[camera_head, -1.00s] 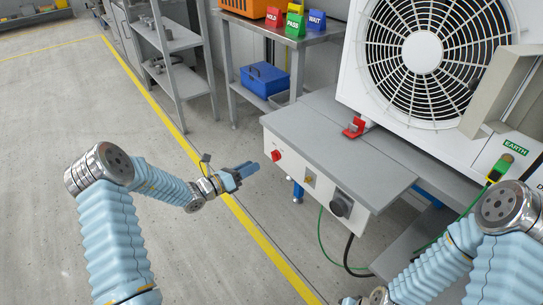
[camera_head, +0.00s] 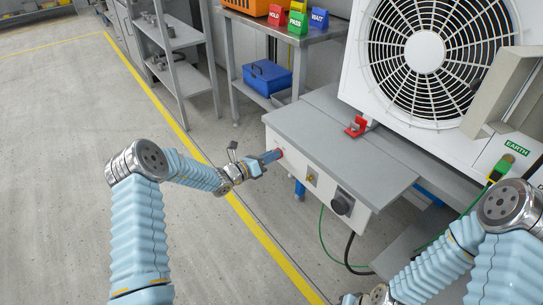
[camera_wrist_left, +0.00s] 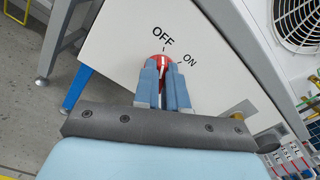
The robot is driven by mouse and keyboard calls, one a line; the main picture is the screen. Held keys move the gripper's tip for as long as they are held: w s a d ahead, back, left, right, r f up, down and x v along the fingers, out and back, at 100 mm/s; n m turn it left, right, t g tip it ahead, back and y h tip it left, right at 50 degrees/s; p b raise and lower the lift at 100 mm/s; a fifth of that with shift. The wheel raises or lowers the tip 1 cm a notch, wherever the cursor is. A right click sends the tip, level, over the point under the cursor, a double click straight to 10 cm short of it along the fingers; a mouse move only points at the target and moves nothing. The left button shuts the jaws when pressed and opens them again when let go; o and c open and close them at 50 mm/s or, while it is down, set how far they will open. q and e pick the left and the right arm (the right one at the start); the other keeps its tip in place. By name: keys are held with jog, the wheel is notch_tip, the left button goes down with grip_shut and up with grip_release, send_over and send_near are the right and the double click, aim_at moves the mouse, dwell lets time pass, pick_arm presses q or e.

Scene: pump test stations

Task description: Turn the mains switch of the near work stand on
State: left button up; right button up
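The near work stand (camera_head: 340,135) has a grey top and a white front panel. Its mains switch is a red round knob (camera_wrist_left: 163,60) with a white mark, which points up at the word OFF. The word ON is printed to its right. My left gripper (camera_head: 275,155) is at the switch in the head view and mostly covers it. In the left wrist view its two blue fingers (camera_wrist_left: 164,70) stand on either side of the knob's middle with a narrow gap between them. I cannot tell whether they press on it. My right gripper is out of view.
A black knob (camera_head: 342,202) and a brass fitting (camera_head: 312,180) are on the same panel. A red clamp (camera_head: 356,127) and a large white fan unit (camera_head: 400,115) are on the stand. A blue toolbox (camera_head: 267,76) sits on a shelf behind. The floor at left is clear.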

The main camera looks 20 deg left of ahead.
pick_arm(q)
grip_shut()
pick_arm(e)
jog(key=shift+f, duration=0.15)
pick_arm(q)
jog(key=shift+s+d+m+b, duration=0.1)
jog(key=shift+s+m+b, duration=0.05)
jog(key=shift+m+b, duration=6.25)
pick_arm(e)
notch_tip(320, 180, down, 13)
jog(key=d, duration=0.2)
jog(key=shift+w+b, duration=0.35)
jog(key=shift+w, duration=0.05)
pick_arm(q)
jog(key=shift+n, duration=0.3)
jog(key=o, duration=0.6)
grip_release()
jog(key=shift+c, duration=0.2)
